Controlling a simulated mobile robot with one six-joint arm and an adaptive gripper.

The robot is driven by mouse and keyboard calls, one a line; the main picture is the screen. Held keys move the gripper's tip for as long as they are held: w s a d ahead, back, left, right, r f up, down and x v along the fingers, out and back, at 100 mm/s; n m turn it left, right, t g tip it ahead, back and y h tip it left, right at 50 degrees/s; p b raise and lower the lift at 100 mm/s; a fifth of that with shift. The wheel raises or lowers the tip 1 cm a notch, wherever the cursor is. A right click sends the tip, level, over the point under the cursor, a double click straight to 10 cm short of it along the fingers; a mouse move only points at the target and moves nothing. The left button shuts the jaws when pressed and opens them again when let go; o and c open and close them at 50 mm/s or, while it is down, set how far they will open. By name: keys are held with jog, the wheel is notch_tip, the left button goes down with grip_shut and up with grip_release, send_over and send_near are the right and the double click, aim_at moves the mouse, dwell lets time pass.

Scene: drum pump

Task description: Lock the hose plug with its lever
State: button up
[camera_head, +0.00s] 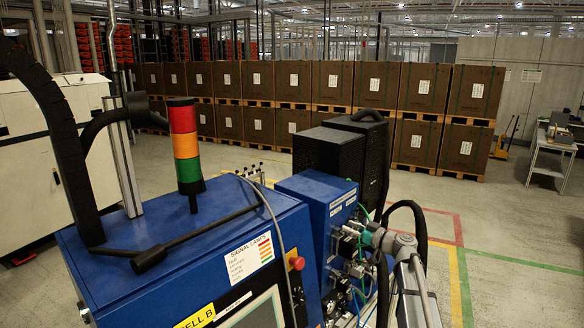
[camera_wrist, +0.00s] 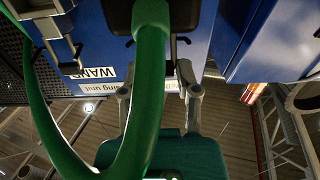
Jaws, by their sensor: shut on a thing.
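In the head view, my gripper (camera_head: 374,237) is at the fittings on the blue unit's right side.
The blue pumping unit (camera_head: 316,193) carries metal valves and thin tubes (camera_head: 347,250) close to my gripper. A blue cabinet with a signal lamp (camera_head: 185,147) stands at left. A grey bracket (camera_wrist: 48,28) is at the wrist view's upper left.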

jog(key=shift+s+d+f+b, duration=0.1)
jog(key=shift+f+b, duration=0.1)
jog(key=shift+b, duration=0.35)
jog(key=o, duration=0.9)
jog(key=shift+r+p+v, duration=0.35)
jog(key=shift+v, duration=1.35)
jog(key=shift+r+p+v, duration=0.35)
jog(key=shift+v, duration=1.3)
jog(key=shift+r+p+v, duration=0.35)
jog(key=shift+v, duration=1.35)
